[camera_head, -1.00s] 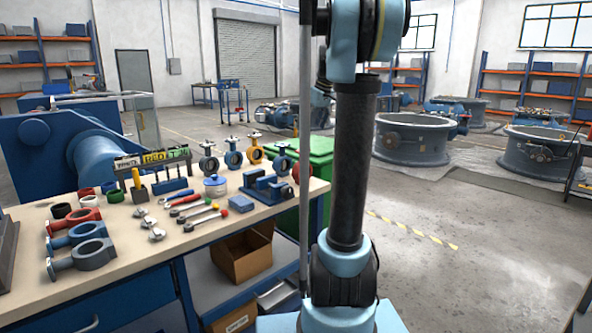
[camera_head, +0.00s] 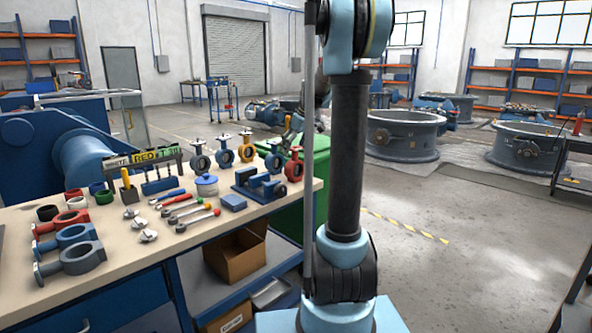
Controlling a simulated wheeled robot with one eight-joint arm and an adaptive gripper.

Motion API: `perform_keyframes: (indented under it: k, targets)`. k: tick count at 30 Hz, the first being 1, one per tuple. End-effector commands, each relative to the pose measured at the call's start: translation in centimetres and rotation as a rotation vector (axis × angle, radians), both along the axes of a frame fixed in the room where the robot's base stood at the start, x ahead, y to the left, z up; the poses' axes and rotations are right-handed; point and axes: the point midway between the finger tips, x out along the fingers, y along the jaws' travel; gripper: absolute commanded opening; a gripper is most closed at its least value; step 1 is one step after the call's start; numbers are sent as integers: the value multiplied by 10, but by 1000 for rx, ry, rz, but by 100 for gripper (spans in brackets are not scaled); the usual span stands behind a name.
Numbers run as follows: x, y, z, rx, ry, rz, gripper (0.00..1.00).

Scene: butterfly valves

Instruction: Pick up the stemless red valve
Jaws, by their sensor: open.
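A red ring-shaped valve body (camera_head: 62,222) lies flat on the workbench (camera_head: 135,262) at the front left, in a row with a blue one (camera_head: 66,238) and a grey one (camera_head: 75,258). Another red valve (camera_head: 294,166) stands upright at the bench's right end, close to my arm. Its top is small here, so I cannot tell whether it has a stem.
Several upright valves (camera_head: 200,162) stand along the back of the bench. A green bin (camera_head: 318,160) stands behind. Open floor (camera_head: 440,215) lies right.

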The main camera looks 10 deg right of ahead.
Motion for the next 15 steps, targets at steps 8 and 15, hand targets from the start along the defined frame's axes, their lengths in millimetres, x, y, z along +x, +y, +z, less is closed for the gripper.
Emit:
perform_keyframes:
  k: [8,15]
  targets:
    - [13,5,-32,0,0,0,87]
    - [18,8,-46,0,0,-1,87]
